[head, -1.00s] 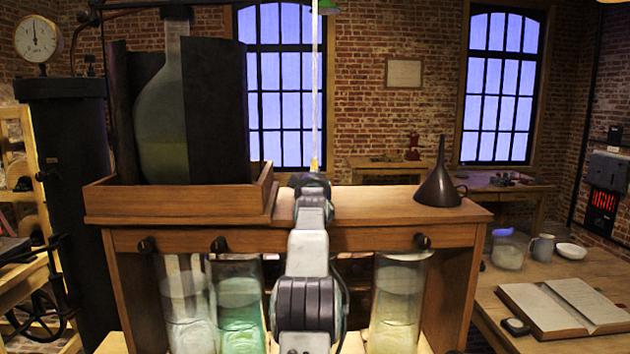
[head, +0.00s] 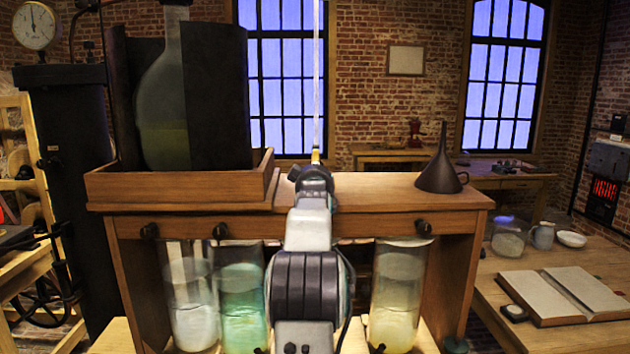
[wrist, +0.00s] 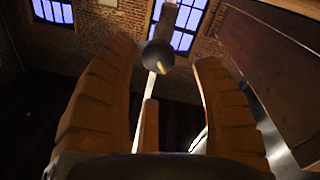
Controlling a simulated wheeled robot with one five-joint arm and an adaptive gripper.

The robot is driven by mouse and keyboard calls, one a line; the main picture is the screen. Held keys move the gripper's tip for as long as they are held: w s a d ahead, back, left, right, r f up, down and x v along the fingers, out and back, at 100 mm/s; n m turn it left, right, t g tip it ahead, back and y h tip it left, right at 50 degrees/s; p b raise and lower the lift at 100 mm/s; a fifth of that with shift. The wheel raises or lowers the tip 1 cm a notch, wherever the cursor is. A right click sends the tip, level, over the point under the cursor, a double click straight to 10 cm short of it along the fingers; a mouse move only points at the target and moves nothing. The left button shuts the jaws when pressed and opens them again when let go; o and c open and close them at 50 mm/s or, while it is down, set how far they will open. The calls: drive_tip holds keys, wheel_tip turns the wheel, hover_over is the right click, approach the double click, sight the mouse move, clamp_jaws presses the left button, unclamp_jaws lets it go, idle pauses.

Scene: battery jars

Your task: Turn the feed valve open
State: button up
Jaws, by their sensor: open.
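My gripper (wrist: 165,52) is open, with its two ribbed fingers apart and nothing held. In the wrist view a dark round knob (wrist: 158,56) with a small yellow spot, on a grey stem, shows beyond and between the fingertips. I cannot tell for sure whether it is the feed valve. My arm hides the middle of the rail, and the fingers cannot be made out there.
Glass jars stand under the stand (head: 180,201), including a green jar (head: 242,290) and a yellowish jar (head: 398,290). A large flask (head: 165,110) and a dark funnel (head: 441,170) are on top. At right a table holds an open book (head: 565,292).

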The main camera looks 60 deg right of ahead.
drive_tip(key=v, duration=0.7)
drive_tip(key=shift+s+a, duration=0.15)
drive_tip(key=shift+a, duration=0.1)
idle(0.3)
